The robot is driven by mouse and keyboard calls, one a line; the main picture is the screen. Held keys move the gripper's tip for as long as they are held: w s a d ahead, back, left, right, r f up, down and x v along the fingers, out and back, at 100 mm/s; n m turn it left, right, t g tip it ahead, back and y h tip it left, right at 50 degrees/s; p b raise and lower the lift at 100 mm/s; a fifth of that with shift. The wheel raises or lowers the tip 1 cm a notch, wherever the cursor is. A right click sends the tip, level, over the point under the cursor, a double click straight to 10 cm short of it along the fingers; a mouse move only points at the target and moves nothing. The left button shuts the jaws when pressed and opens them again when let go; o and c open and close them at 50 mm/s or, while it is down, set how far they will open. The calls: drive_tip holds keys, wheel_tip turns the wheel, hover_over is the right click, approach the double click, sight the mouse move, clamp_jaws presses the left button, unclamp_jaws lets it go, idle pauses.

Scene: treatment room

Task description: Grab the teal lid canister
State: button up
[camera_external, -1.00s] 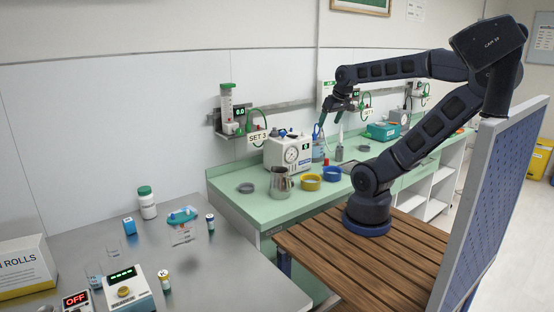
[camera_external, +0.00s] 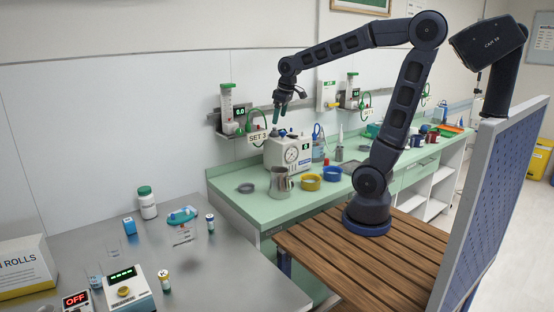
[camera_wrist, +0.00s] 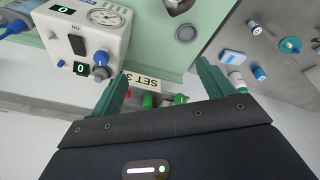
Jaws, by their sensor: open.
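A white canister with a teal-green lid (camera_external: 147,203) stands upright at the back of the grey metal table, near the wall, in the external view. My gripper (camera_external: 279,110) is up and to the right of it, well apart, above the white gauge machine. In the wrist view my gripper (camera_wrist: 162,70) shows two teal fingers spread apart with nothing held between them. A white cylinder (camera_wrist: 237,79) shows beside the right finger there; I cannot tell for sure that it is the canister.
The white gauge machine (camera_external: 289,152) stands on the green counter (camera_external: 235,205), with a metal jug (camera_external: 280,184) in front. The SET 3 shelf (camera_external: 258,137) juts from the wall below my gripper. Small bottles and a blue box (camera_external: 129,226) share the metal table (camera_external: 215,275).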

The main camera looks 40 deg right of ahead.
drive_tip(key=w+a+f+n+g, duration=0.1)
drive_tip(key=w+a+n, duration=0.1)
drive_tip(key=a, duration=0.4)
drive_tip(key=w+a+f+n, duration=0.1)
drive_tip(key=w+a+f, duration=0.1)
drive_tip(key=a, duration=0.4)
drive_tip(key=n+g, duration=0.2)
drive_tip(key=n, duration=0.7)
hover_over(180, 216)
drive_tip(key=shift+h, duration=0.3)
drive_tip(key=f, duration=1.8)
drive_tip(key=shift+w+d+f, duration=0.15)
drive_tip(key=shift+w+f, duration=0.1)
drive_tip(key=shift+s+f, duration=0.1)
drive_tip(key=shift+f, duration=0.15)
drive_tip(key=shift+a+f, duration=0.2)
drive_tip(key=shift+f, duration=0.05)
wheel_tip(180, 216, down, 4)
drive_tip(key=shift+f, duration=0.15)
drive_tip(key=shift+s+f, duration=0.15)
drive_tip(key=shift+f, duration=1.3)
drive_tip(key=shift+s+f, duration=0.1)
drive_tip(key=shift+f, duration=1.35)
